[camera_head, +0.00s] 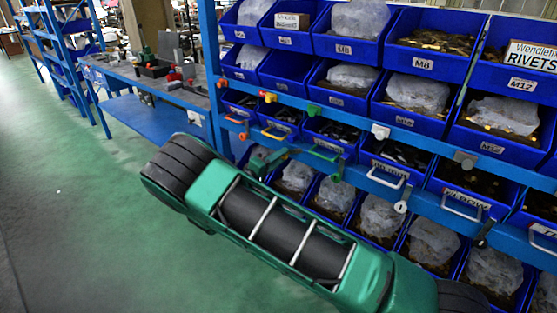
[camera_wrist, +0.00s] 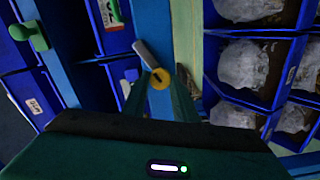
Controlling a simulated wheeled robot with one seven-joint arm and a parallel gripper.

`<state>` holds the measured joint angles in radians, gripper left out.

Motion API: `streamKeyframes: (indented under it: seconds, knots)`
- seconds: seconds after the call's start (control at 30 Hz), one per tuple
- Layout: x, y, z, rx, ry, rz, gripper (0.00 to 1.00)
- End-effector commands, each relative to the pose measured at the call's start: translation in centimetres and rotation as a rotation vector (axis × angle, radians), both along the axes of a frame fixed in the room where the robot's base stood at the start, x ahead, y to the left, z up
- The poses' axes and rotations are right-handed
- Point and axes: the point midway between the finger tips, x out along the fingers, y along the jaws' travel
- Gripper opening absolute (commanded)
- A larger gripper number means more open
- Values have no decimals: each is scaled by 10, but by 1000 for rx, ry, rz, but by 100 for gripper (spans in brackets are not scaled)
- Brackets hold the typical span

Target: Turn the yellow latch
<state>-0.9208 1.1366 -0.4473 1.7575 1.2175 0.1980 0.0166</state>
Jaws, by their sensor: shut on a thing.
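The yellow latch (camera_wrist: 161,79) shows in the wrist view as a round yellow disc with a dark middle. A grey lever piece (camera_wrist: 147,54) sticks out from it, tilted up and left. My dark green gripper (camera_wrist: 160,95) is closed around the latch, one finger on each side. The fingers hide part of it. In the head view my gripper (camera_head: 270,161) is at the lower blue beam of the shelf, and the yellow latch cannot be made out there.
A green knob (camera_wrist: 30,32) stands left in the wrist view. Blue bins (camera_head: 430,65) fill the rack. A workbench (camera_head: 150,85) stands behind; green floor is open at left.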

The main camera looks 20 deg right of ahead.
Motion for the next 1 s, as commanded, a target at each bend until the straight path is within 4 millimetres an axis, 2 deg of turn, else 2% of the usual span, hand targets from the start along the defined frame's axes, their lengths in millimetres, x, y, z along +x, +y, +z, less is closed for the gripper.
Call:
streamKeyframes:
  seconds: [0.03,0.5,1.0]
  knots:
    - [-2,0,-5,29,-25,-3,3]
    - [-2,0,-6,238,-307,-4,3]
    - [-2,0,-7,305,-397,-4,3]
